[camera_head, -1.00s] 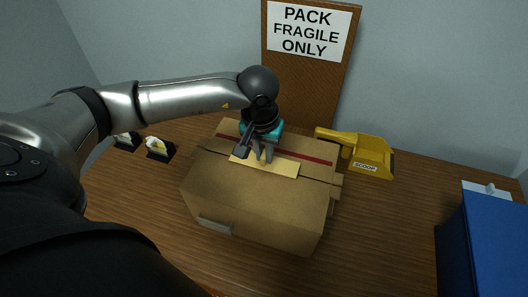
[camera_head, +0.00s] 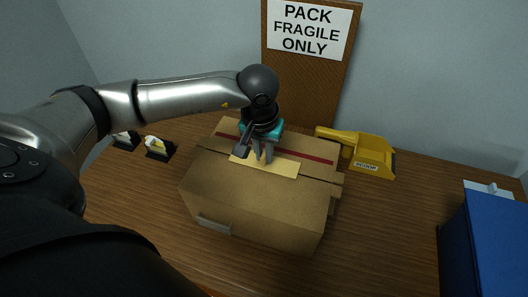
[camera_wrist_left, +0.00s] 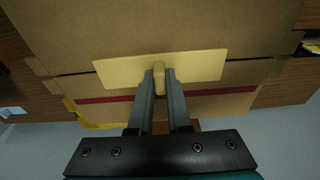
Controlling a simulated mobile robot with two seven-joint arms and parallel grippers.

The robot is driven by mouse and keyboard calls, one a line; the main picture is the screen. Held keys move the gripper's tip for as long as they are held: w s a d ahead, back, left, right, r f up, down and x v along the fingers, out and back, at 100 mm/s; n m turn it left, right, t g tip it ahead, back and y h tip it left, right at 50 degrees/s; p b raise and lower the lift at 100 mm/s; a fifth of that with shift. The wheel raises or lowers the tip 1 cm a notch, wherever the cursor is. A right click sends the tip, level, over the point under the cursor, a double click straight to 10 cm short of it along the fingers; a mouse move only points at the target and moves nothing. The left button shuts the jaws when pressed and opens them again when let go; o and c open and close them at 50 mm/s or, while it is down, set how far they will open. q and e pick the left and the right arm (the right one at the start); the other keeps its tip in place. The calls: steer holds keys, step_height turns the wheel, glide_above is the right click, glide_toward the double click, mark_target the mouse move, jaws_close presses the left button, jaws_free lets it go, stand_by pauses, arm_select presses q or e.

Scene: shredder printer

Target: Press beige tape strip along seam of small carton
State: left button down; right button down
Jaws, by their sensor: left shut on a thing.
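The small carton (camera_head: 265,207) stands on the table with its top flaps closed. The beige tape strip (camera_head: 285,168) lies on top of the carton near the seam; it also shows in the left wrist view (camera_wrist_left: 205,66). A dark red line (camera_wrist_left: 105,99) runs beside it, roughly parallel. My left gripper (camera_head: 263,159) reaches down onto the strip from above. In the left wrist view its fingers (camera_wrist_left: 160,75) are shut on a small beige tab (camera_wrist_left: 159,70) at the middle of the strip. My right gripper is not in view.
A yellow scoop (camera_head: 370,155) lies behind the carton to the right. A blue box (camera_head: 485,245) stands at the right edge. Two small dark holders (camera_head: 160,148) sit at the left. A sign board (camera_head: 308,60) stands behind.

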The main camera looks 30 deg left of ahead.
arm_select(q)
steer(key=shift+f+b, duration=0.4)
steer(key=shift+f, duration=0.1)
stand_by(0.7)
steer(key=c, duration=0.8)
jaws_free()
steer(key=shift+r, duration=0.1)
steer(key=r, duration=0.5)
steer(key=s+r+p, duration=0.1)
steer(key=r, duration=0.4)
steer(key=s+r, duration=0.1)
steer(key=r, duration=0.4)
steer(key=shift+s+d, duration=0.15)
steer(key=shift+d, duration=0.1)
